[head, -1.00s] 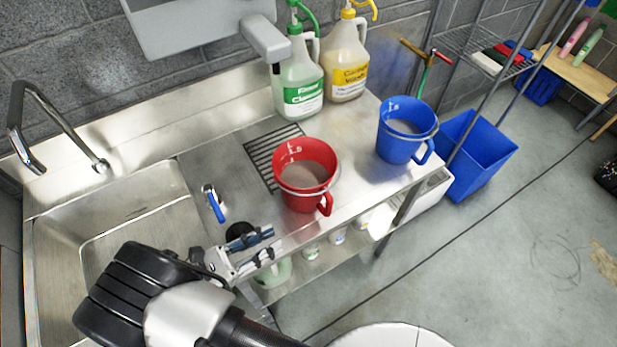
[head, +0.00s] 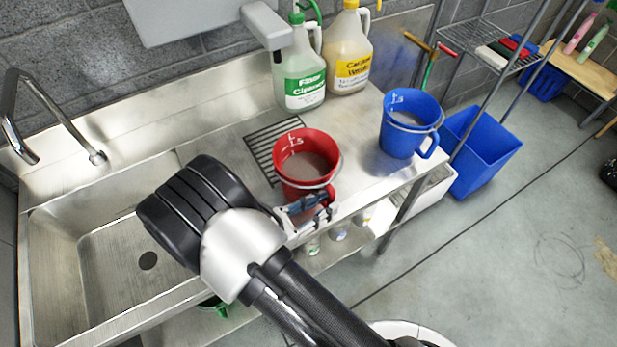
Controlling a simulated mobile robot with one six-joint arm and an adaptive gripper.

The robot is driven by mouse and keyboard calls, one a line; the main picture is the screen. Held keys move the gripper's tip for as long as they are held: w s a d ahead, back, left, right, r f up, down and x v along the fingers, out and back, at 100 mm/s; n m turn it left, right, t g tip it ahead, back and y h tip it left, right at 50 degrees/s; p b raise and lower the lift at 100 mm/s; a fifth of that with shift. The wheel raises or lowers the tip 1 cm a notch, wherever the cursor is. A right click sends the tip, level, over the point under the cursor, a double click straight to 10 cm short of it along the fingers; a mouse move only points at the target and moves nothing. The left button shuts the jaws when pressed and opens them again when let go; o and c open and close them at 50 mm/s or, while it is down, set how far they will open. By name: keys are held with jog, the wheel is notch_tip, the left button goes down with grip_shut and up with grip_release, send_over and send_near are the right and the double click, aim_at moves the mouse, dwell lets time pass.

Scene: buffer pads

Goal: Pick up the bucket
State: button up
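A red bucket (head: 305,152) with a wire handle stands upright on the steel counter, partly over a slotted drain grille, with greyish contents inside. A blue bucket (head: 409,126) with similar contents stands farther right on the same counter. My gripper (head: 318,208) is in front of the red bucket's near side, at its lower right where its red side grip is. The fingers overlap the bucket in the picture. Whether they touch it, or are open or shut, I cannot tell. My arm hides part of the counter and the bucket's lower front.
A sink (head: 110,235) with a faucet (head: 55,115) lies left. A green-labelled jug (head: 303,80) and a yellow-labelled jug (head: 350,62) stand behind the buckets. A blue bin (head: 480,150) is on the floor at right. The counter between the buckets is clear.

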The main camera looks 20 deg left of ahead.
jog(key=shift+x, duration=1.2)
jog(key=shift+c, duration=0.5)
grip_shut()
